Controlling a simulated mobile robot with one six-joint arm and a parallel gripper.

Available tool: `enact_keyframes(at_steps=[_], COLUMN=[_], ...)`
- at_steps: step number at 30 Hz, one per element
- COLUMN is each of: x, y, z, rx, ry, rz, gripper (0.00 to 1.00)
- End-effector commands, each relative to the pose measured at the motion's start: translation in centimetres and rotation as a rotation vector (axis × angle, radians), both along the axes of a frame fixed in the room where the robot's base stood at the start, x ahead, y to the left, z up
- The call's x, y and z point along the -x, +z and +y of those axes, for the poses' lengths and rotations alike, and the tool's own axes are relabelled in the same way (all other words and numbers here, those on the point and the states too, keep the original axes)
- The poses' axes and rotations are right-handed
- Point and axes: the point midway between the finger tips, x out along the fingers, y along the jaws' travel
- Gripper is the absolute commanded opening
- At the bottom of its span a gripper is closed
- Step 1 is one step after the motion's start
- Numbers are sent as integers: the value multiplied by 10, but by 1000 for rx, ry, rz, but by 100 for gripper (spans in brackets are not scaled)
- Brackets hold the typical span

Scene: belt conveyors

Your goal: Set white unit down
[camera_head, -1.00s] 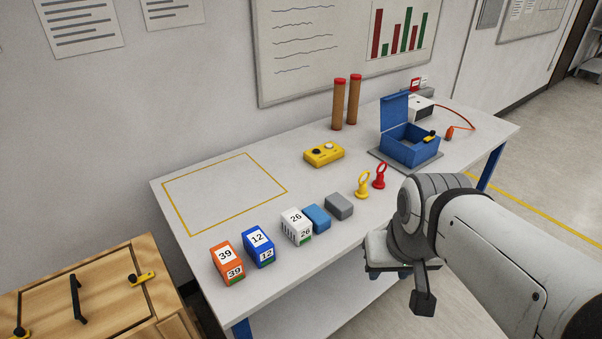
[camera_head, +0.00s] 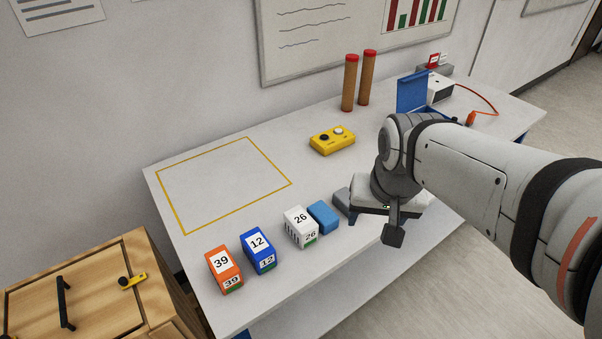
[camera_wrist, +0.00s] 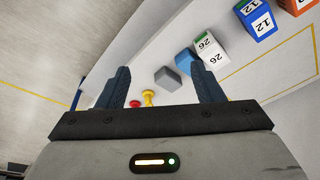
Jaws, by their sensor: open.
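The white unit (camera_head: 300,227), a box numbered 26, stands upright on the table between the blue box numbered 12 and a plain blue block. It also shows in the wrist view (camera_wrist: 210,51), beyond my gripper's right finger. My gripper (camera_wrist: 160,88) is open with nothing between its fingers. In the head view my wrist is above the table's front edge, to the right of the white unit and apart from it.
A blue box 12 (camera_head: 258,250) and an orange box 39 (camera_head: 224,269) stand left of the white unit. A blue block (camera_head: 323,217) and a grey block (camera_head: 342,200) lie to its right. The yellow-outlined area (camera_head: 222,187) is empty. A yellow button box (camera_head: 332,140) stands behind.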

Motion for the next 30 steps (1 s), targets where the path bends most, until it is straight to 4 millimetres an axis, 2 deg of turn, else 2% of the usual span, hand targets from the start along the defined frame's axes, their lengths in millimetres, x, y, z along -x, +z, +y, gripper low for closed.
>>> enact_keyframes(at_steps=[1,5,9,14,15,21,30], x=[-16,-59,-103,-138,-145,-161,-163], y=[-4,-17,-40,-72,-80,-103,-133], z=[7,31,62,97,104,125,127], rx=[-15,-56,-84,-92,-91,-89,-88], ry=[-53,-239,-447,-650,-691,-815,-837], rz=[28,87,146,196,204,226,229], gripper=[65,76,87,100,100,100,100])
